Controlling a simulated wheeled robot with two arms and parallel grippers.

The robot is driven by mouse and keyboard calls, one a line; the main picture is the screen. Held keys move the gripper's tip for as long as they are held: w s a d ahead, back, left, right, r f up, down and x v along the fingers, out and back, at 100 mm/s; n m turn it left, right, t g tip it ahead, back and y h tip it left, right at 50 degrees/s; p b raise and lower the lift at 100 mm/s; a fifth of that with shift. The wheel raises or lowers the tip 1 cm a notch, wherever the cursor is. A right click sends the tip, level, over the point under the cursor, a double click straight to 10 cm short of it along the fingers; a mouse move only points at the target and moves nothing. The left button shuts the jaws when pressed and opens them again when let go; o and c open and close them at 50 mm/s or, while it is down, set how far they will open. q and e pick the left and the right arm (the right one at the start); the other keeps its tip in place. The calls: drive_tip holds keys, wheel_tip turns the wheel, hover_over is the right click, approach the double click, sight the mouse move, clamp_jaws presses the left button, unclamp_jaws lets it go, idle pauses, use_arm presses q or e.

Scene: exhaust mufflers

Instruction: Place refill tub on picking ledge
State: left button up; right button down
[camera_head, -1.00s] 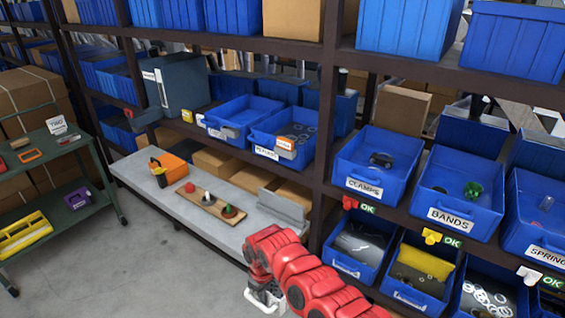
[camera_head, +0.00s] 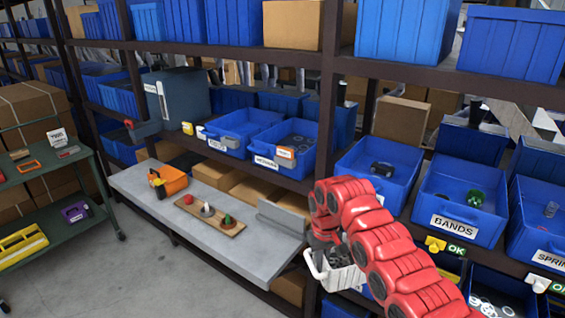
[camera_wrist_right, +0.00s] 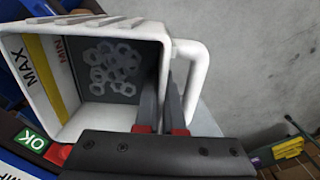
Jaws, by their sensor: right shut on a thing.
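The white refill tub (camera_head: 340,277) hangs from my right gripper (camera_head: 324,250), in front of the shelf and to the right of the grey picking ledge (camera_head: 240,254). In the right wrist view the tub (camera_wrist_right: 105,20) has MAX and MIN marks inside and holds several pale rings or nuts. The right gripper (camera_wrist_right: 172,75) is shut at the tub's handle side, one finger inside the handle (camera_wrist_right: 193,85) loop. My red right arm hides part of the shelf behind it. My left gripper is not in view.
On the ledge are an orange bin (camera_head: 173,180) and a wooden board (camera_head: 209,218) with small items. A grey bracket (camera_head: 284,215) stands at its right end. Blue bins (camera_head: 375,160) fill the shelf behind. The ledge's front is bare. A green cart (camera_head: 40,190) is at left.

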drive_tip(key=d+r+m+b, duration=0.1)
drive_tip(key=d+r+m, duration=0.2)
drive_tip(key=d+r, duration=0.3)
drive_tip(key=shift+w+d+r, duration=0.15)
drive_tip(key=shift+w+r, duration=0.05)
drive_tip(key=shift+r, duration=0.1)
drive_tip(key=shift+w, duration=0.1)
